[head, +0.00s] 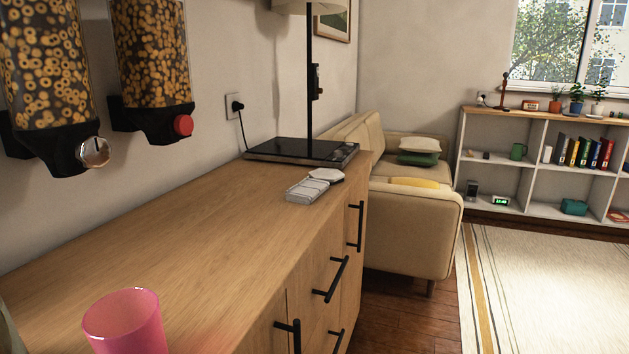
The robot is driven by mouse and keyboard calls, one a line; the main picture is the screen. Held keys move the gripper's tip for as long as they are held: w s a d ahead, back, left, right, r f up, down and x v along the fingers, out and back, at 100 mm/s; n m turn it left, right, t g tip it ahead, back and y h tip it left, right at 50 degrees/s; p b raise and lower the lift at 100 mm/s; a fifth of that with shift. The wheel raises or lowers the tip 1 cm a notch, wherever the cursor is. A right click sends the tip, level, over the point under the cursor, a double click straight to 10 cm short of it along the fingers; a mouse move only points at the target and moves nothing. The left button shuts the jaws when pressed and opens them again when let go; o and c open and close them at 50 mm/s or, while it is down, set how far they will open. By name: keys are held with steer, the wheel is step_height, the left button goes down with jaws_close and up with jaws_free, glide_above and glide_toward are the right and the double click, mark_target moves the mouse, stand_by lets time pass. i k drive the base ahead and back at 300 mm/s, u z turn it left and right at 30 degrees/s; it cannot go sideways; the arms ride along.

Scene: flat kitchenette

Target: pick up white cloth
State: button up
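No thing in the head view is clearly a white cloth. A small pale, flat item (327,175) lies on the wooden counter (190,236), near its far end and close to the front edge. It may be folded cloth, but it is too small to tell. A light grey, flat item with sections (307,190) lies right beside it on the near side. My gripper is not in view.
A pink cup (126,322) stands on the near counter. Two cereal dispensers (153,60) hang on the wall. The middle counter is clear. Drawer handles (331,280) stick out in front.

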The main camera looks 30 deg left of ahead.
mark_target(309, 190)
steer(key=u, duration=0.7)
steer(key=i, duration=1.05)
steer(key=u, duration=0.9)
